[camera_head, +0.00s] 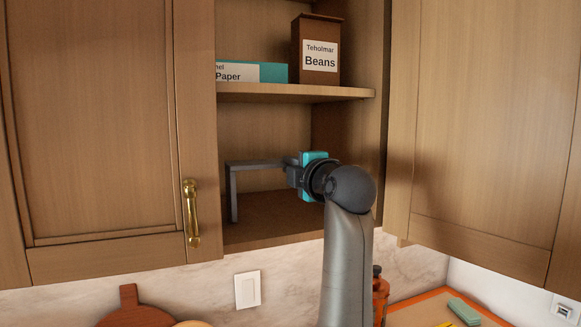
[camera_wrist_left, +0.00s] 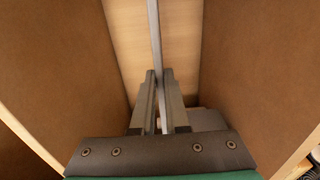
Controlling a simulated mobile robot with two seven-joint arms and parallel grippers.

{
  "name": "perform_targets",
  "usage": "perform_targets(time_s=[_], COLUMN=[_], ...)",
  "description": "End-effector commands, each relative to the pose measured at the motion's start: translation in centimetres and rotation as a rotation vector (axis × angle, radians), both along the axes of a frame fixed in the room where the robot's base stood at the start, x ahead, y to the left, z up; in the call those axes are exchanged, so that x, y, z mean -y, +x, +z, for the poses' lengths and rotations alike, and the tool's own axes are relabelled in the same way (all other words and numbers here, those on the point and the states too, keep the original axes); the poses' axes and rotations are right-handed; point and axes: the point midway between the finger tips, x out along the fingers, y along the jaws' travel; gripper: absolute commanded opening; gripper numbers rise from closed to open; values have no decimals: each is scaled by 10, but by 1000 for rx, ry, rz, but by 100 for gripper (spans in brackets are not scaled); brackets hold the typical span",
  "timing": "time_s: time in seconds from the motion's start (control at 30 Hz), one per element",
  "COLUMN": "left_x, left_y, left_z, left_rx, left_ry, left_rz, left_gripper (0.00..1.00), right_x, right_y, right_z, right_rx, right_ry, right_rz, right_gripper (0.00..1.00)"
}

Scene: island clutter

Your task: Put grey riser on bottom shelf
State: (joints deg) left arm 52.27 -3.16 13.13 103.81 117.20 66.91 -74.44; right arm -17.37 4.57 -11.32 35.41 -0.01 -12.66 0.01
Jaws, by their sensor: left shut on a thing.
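The grey riser (camera_head: 258,164) is inside the open cupboard, over the bottom shelf (camera_head: 275,222). Its flat top is about level and one leg points down at the left. It shows as a thin grey strip in the wrist view (camera_wrist_left: 155,35). My left gripper (camera_head: 293,172) is shut on the riser's right end, and its two fingers (camera_wrist_left: 161,78) pinch the strip. The gripper and my arm hide the riser's right side. I cannot tell whether the left leg touches the shelf. My right gripper is not in view.
The upper shelf (camera_head: 300,93) holds a brown Beans box (camera_head: 319,50) and a teal-and-white Paper box (camera_head: 255,72). Cupboard doors stand at the left (camera_head: 95,120) and the right (camera_head: 480,130). Below are a round wooden board (camera_head: 135,314), an orange-brown bottle (camera_head: 380,297) and an orange-edged tray (camera_head: 440,295).

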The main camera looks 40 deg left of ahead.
Motion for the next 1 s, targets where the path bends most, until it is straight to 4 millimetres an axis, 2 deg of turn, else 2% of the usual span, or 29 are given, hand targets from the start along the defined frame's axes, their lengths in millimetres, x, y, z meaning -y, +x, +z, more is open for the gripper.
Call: perform_targets(time_s=[0.47,0.5,0.73,1.0], left_x=[0,0,0,0], left_y=[-1,0,0,0], left_z=[-6,-7,-7,-5], left_rx=[6,2,1,1], left_ry=[5,0,0,0], left_rz=[0,0,0,0], left_gripper=[0,17,42,42], right_x=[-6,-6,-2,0], right_y=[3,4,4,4], right_z=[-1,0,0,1], right_rx=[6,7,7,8], right_ry=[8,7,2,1], right_rz=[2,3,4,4], right_gripper=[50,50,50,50])
